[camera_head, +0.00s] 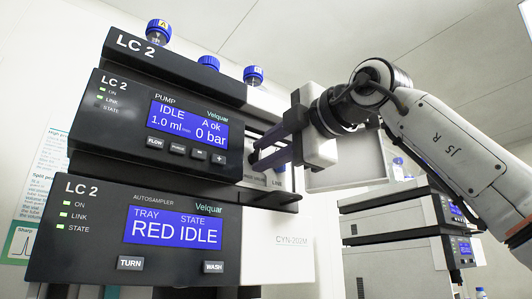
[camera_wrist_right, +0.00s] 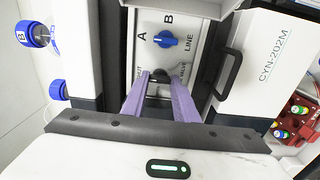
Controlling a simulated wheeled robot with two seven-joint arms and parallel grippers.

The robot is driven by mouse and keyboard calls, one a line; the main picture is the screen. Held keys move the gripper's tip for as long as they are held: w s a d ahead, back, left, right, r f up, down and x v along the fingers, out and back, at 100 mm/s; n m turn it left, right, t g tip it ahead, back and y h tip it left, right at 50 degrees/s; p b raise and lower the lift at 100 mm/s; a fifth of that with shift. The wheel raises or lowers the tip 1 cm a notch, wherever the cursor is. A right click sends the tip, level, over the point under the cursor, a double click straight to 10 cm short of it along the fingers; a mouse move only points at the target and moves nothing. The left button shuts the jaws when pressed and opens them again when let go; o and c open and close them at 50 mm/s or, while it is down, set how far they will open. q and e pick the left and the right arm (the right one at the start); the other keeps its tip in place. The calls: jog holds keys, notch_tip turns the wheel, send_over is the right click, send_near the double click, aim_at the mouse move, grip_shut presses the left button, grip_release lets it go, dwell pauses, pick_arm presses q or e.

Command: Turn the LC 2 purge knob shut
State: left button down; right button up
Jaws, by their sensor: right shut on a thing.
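The LC 2 stack has a pump module (camera_head: 165,125) above an autosampler module (camera_head: 150,235). My right gripper (camera_head: 257,158) reaches in from the right to the recess beside the pump display. In the right wrist view, its two purple fingers (camera_wrist_right: 159,79) are shut on a small dark knob (camera_wrist_right: 158,75), which they partly hide. The knob sits on a pale panel (camera_wrist_right: 150,58) below a blue selector knob (camera_wrist_right: 165,40) marked A, B and LINE. The dark knob's turn angle cannot be told. My left gripper is not in view.
Blue-capped bottles (camera_head: 158,32) stand on top of the stack. A black handle (camera_wrist_right: 229,74) is close to the right of the fingers in the wrist view. A second stack (camera_head: 400,240) stands behind at the right. Red-racked vials (camera_wrist_right: 295,122) show at the wrist view's right edge.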

jog(key=o, duration=0.8)
jog(key=shift+s+d, duration=0.15)
jog(key=shift+s, duration=0.05)
jog(key=b+v, duration=0.3)
jog(key=v, duration=0.7)
jog(key=shift+b, duration=0.35)
jog(key=shift+w, duration=0.1)
